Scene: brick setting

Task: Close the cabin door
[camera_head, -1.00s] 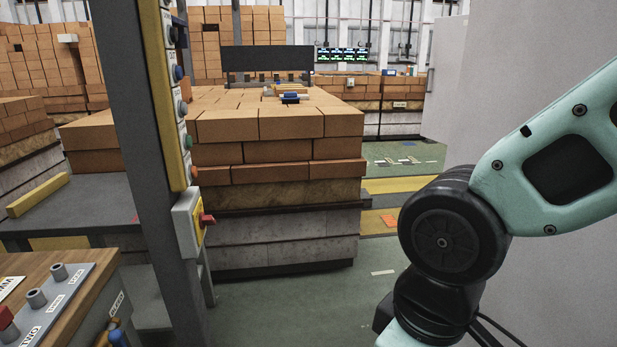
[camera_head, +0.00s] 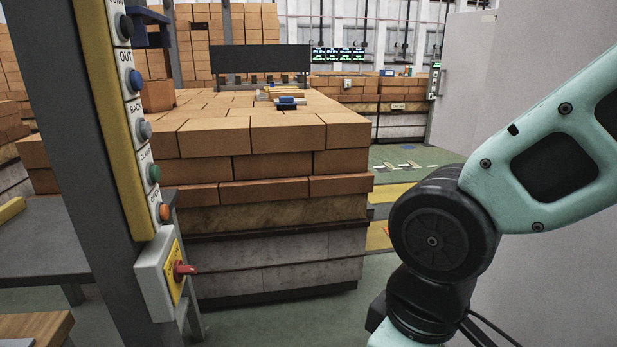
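A grey post with a yellow button panel (camera_head: 124,110) and a red-switch box (camera_head: 167,277) stands close at the left. A large brick stack (camera_head: 270,190) fills the middle. Green floor (camera_head: 400,155) with yellow stripes shows between the stack and the grey panel.

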